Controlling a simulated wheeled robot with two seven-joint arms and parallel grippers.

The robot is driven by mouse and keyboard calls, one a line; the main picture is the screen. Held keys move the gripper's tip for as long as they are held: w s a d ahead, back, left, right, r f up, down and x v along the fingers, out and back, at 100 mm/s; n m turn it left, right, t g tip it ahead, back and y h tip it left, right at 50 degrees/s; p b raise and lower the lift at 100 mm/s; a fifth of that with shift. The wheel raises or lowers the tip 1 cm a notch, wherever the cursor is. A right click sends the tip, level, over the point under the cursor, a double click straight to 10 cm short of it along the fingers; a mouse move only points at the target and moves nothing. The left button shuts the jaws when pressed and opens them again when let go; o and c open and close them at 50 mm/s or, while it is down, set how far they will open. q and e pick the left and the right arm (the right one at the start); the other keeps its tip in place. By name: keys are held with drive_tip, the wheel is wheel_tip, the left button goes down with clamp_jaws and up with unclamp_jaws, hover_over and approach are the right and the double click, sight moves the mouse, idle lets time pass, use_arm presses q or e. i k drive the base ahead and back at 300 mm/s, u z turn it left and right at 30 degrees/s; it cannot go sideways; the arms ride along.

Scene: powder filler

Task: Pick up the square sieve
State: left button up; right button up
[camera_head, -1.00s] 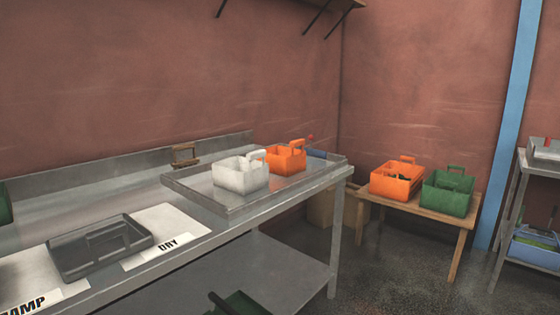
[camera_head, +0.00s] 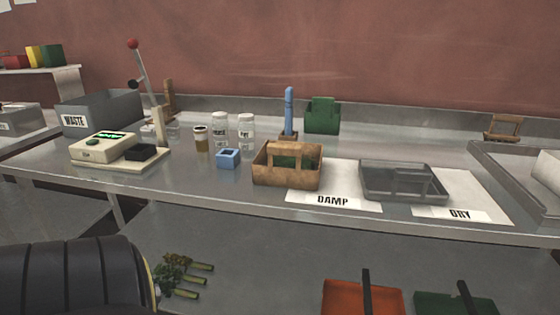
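No object is clearly recognisable as a sieve. A small blue square piece with a dark opening (camera_head: 229,158) stands on the metal bench, left of a brown carry box (camera_head: 287,178). The brown box has a handle and stands at the DAMP label (camera_head: 333,201). A shallow grey square tray with a handle (camera_head: 402,182) lies on the white sheet at the DRY label (camera_head: 459,214). I cannot tell whether a mesh is in any of them. Neither of my grippers is in view.
A lever press (camera_head: 146,100), a scale (camera_head: 104,147), several jars (camera_head: 246,132) and a grey WASTE bin (camera_head: 100,110) stand at the left. A blue upright tool (camera_head: 289,112) and green box (camera_head: 322,115) stand behind. Orange (camera_head: 362,298) and green bins sit below.

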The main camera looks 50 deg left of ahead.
sight(288, 164)
drive_tip(key=u, duration=1.7)
